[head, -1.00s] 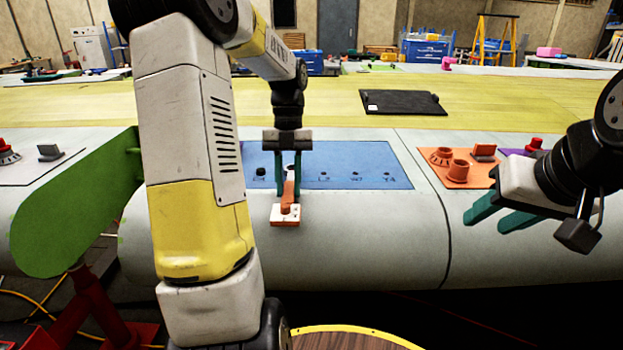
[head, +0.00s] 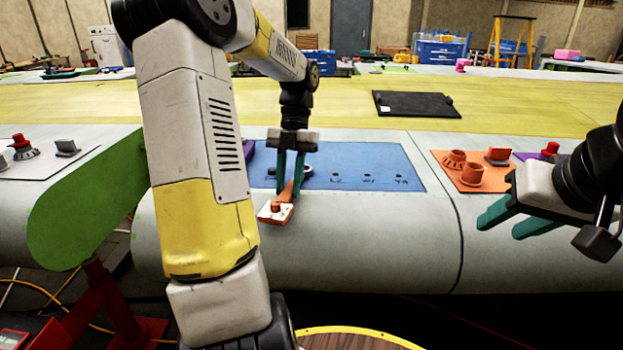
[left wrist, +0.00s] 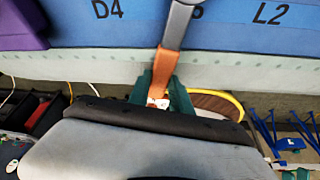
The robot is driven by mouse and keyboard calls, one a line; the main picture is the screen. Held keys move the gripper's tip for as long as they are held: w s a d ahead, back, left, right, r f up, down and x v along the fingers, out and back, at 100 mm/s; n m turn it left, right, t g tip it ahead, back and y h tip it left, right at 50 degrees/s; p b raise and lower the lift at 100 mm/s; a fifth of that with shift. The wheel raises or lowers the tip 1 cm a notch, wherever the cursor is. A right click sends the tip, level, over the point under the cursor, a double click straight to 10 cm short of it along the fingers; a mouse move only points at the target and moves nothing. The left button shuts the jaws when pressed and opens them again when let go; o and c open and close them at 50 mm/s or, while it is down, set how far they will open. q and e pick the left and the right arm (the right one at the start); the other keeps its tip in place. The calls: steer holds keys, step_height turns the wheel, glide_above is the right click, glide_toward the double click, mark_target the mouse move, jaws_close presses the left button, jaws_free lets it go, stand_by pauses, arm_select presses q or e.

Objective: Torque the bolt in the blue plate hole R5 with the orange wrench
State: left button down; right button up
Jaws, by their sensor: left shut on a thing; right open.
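The blue plate (head: 400,162) lies on the grey wing edge, with a row of dark holes and labels. My left gripper (head: 288,188) is shut on the orange wrench (head: 285,196) at the plate's left part. The wrench handle slants toward the lower left, its pale end past the plate's front edge. In the left wrist view, the wrench (left wrist: 167,68) has an orange handle and a grey shaft running up over the plate (left wrist: 228,35). The shaft partly covers a label ending in 5, between D4 and L2. The bolt and wrench head contact are hidden. My right gripper (head: 505,222) is open and empty.
An orange tray (head: 455,183) with orange fittings sits right of the plate. A black panel (head: 413,104) lies behind on the yellow surface. A purple block (head: 249,150) touches the plate's left side. A green bracket (head: 85,205) stands at the left.

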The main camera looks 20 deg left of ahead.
arm_select(q)
steer(key=shift+a+f+m+y, duration=0.1)
steer(key=shift+a+m+y, duration=0.2)
steer(key=shift+a+m, duration=0.7)
steer(key=shift+d, duration=0.1)
